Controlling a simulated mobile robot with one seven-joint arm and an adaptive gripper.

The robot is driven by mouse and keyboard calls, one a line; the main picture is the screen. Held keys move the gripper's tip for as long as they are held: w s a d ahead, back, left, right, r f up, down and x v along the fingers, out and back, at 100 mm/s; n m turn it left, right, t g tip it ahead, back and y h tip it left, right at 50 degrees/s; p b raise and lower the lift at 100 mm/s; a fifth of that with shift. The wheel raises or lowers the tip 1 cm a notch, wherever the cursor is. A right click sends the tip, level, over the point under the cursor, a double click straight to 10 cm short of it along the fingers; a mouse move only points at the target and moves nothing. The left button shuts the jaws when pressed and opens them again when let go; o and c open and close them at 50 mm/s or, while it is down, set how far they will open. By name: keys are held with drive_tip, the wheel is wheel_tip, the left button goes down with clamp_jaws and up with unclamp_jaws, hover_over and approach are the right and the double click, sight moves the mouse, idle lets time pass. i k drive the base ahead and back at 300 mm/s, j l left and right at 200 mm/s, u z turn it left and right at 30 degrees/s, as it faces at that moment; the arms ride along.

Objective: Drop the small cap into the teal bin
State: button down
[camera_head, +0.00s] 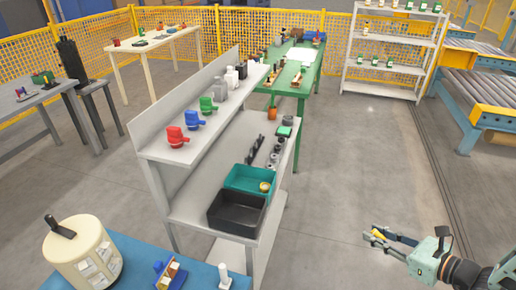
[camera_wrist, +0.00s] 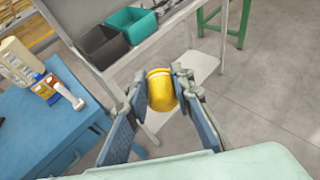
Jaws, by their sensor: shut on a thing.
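My gripper (camera_head: 378,237) is out over the floor at the lower right in the head view, to the right of the grey workbench and apart from it. In the wrist view my gripper (camera_wrist: 160,82) is shut on a small rounded yellow cap (camera_wrist: 162,93) with a paler top band. The teal bin (camera_wrist: 139,14) also shows at the top of the wrist view, well beyond the gripper.
The black bin (camera_head: 228,222) stands at the near end of the grey workbench (camera_head: 192,205). Red, blue and green parts stand on its upper shelf. A blue table (camera_head: 140,255) with a cream canister (camera_head: 85,255) is at lower left. Open floor (camera_head: 340,170) lies right of the bench.

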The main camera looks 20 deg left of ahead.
sight(262, 185)
drive_tip(key=i+u, duration=0.1)
drive_tip(key=i, duration=0.85)
drive_tip(key=i+l+u, duration=0.1)
drive_tip(key=i, duration=0.8)
drive_tip(key=l+u, duration=0.1)
drive_tip(key=u, duration=1.15)
